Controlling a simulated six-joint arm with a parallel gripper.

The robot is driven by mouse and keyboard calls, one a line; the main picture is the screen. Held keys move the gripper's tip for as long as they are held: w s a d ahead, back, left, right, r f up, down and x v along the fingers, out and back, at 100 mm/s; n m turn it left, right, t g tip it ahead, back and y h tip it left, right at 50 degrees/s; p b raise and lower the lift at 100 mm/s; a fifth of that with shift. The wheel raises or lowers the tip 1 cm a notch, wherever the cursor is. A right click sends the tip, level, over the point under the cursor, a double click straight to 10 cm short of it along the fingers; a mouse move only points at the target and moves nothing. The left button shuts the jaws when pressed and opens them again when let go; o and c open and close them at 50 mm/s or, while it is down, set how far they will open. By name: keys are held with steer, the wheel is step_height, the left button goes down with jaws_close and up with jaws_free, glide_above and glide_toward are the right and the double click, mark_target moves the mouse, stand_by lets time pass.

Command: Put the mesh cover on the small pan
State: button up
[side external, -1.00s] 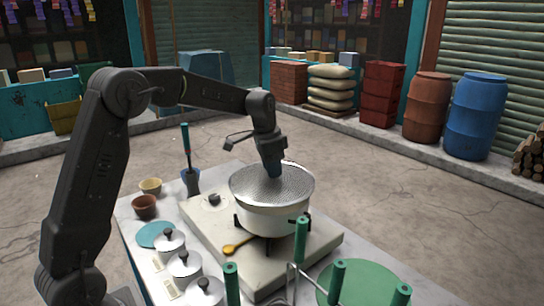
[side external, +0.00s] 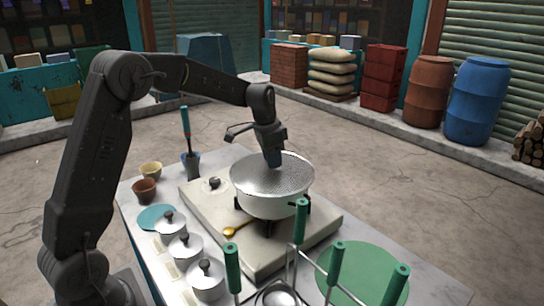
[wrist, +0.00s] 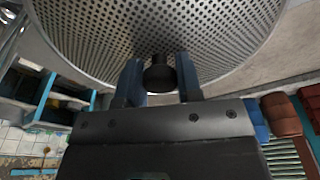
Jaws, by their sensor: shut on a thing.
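The mesh cover (side external: 290,172) is a round, perforated silver disc. It lies across the top of the pale pan (side external: 268,205), which stands on the stove, and it hides the pan's inside. In the wrist view the mesh cover (wrist: 90,30) fills the upper middle, with its dark knob (wrist: 158,74) between my fingers. My gripper (side external: 273,163) points down at the cover's middle and is shut on the knob; it also shows in the wrist view (wrist: 160,82). I cannot tell whether the cover's rim rests fully on the pan.
Several silver lids with black knobs (side external: 185,246) stand along the left of the pale stove slab (side external: 215,215). A yellow spoon (side external: 236,230) lies on the slab. Green-handled utensils (side external: 301,208) stand upright in front, beside a green round mat (side external: 372,275). Small bowls (side external: 144,190) sit at the back left.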

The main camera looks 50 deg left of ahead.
steer(key=shift+f, duration=0.4)
steer(key=o, duration=1.1)
steer(key=r, duration=0.4)
steer(key=s+r, duration=0.1)
steer(key=r, duration=0.4)
steer(key=s+a+r, duration=0.1)
steer(key=r, duration=0.3)
steer(key=shift+r, duration=0.3)
step_height(320, 180, up, 6)
glide_above(264, 167)
steer(key=shift+s+a, duration=0.2)
steer(key=shift+s, duration=0.1)
